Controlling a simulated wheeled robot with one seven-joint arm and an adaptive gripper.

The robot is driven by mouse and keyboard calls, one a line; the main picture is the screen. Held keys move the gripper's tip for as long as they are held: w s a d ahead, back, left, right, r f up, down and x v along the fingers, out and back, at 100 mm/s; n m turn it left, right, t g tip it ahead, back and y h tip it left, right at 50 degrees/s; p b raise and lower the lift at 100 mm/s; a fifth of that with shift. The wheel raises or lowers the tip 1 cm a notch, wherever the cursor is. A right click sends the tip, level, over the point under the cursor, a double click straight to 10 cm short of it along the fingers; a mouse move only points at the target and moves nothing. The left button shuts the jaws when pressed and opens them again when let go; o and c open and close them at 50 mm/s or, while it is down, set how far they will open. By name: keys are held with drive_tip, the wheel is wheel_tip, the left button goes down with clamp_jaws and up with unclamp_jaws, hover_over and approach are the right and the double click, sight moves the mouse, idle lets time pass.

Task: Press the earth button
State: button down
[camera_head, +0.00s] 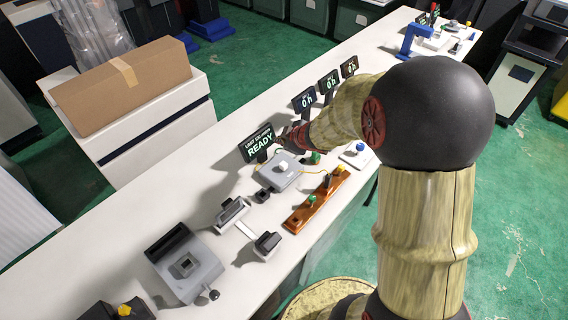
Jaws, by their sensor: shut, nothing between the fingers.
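Several buttons stand on the long white table, and I cannot read which one is the earth button. A white button (282,167) sits on a grey box in front of the READY display. A green button (315,158) is just right of it, and a blue button (360,147) sits on a white base farther right. A brown wooden strip (305,208) carries a green knob (311,198) and a yellow piece (339,170). My gripper (284,139) is small and dark, shut and empty, beside the READY display and above the table behind the grey box. My forearm hides part of the table.
The READY display (258,143) and several "0 h" displays (305,99) line the table's far edge. A grey device with a lever (186,265) and small black-and-grey devices (232,211) stand nearer. A cardboard box (120,85) rests on a white cabinet beyond.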

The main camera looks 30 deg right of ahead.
drive_tip(key=shift+f, duration=0.1)
drive_tip(key=b, duration=0.9)
hover_over(282, 165)
wheel_tip(282, 165, down, 8)
drive_tip(key=shift+w+r, duration=0.1)
drive_tip(key=shift+f, duration=0.45)
drive_tip(key=shift+f, duration=0.15)
idle(0.5)
drive_tip(key=shift+f, duration=0.25)
drive_tip(key=shift+f+b, duration=0.6)
drive_tip(key=shift+b, duration=0.1)
idle(0.8)
drive_tip(key=shift+r, duration=0.1)
drive_tip(key=shift+r+p, duration=0.95)
drive_tip(key=shift+p, duration=0.2)
drive_tip(key=shift+r, duration=0.1)
